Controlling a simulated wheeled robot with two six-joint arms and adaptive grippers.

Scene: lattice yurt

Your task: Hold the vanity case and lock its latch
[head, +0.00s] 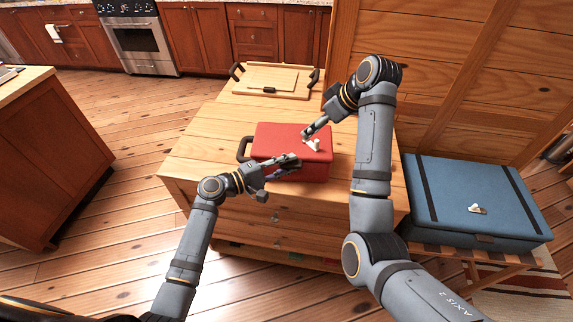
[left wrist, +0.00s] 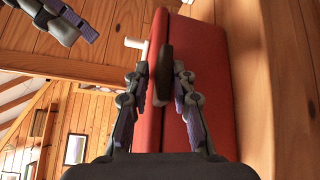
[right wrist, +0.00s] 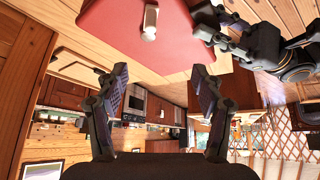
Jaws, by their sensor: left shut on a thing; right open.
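The red vanity case (head: 290,142) lies closed on the wooden chest of drawers. Its white latch (head: 313,146) is on the top near the front; it also shows in the right wrist view (right wrist: 150,22). I cannot tell whether it is locked. My left gripper (head: 297,162) is at the case's front side. In the left wrist view its fingers are shut on a dark handle (left wrist: 166,72) of the case. My right gripper (head: 306,134) is open and empty, above the case close to the latch. In the right wrist view its fingers (right wrist: 160,75) are apart, with the latch beyond them.
A wooden tray (head: 250,78) with black handles sits at the back of the chest of drawers (head: 190,150). A blue case (head: 465,185) stands on a slatted bench at the right. A wooden wall rises behind. The chest top left of the red case is clear.

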